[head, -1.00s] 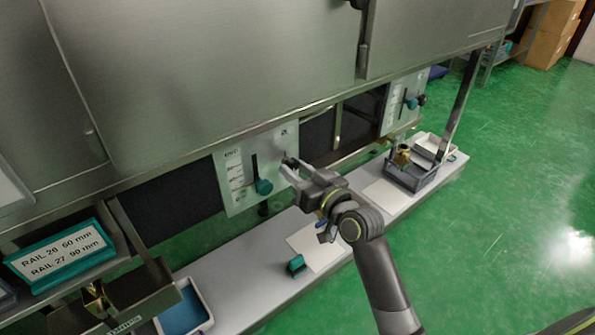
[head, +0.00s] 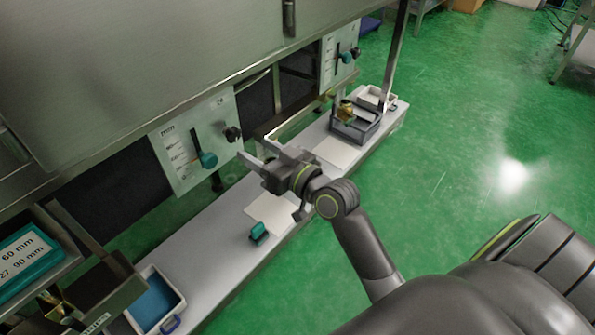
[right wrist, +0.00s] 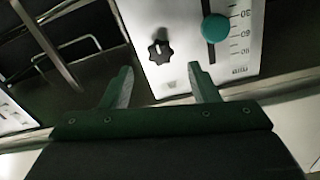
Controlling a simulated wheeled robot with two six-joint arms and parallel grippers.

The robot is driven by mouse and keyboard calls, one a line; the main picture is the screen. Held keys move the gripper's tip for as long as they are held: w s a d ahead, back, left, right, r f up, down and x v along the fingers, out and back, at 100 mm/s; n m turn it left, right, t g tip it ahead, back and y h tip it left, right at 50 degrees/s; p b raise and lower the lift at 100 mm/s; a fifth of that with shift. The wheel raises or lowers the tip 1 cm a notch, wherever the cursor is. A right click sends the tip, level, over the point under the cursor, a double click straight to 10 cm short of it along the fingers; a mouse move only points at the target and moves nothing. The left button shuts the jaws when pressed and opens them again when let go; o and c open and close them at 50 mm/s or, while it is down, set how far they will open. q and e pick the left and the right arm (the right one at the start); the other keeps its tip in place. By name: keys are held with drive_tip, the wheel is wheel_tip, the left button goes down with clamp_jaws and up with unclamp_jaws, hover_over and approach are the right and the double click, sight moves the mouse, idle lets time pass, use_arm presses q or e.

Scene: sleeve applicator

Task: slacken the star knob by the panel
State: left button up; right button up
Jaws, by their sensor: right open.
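The black star knob (head: 232,133) sits at the right edge of the white scale panel (head: 167,148), beside a slot with a teal slider knob (head: 207,160). In the right wrist view the star knob (right wrist: 160,52) shows whole, beyond the gap between my fingers, with the teal knob (right wrist: 215,28) to its right. My right gripper (head: 254,149) is open and empty, its fingertips short of the star knob and apart from it. Both fingers show in the right wrist view (right wrist: 160,69). My left gripper is not in view.
A second panel (head: 330,68) with a teal knob and a dark knob is farther back. Below runs a pale shelf (head: 225,268) with a teal block (head: 259,233), a grey bin (head: 355,138) and a blue-lined tray (head: 181,306). The steel housing (head: 150,60) overhangs above.

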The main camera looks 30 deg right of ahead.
drive_tip(key=v, duration=1.1)
drive_tip(key=shift+s, duration=0.1)
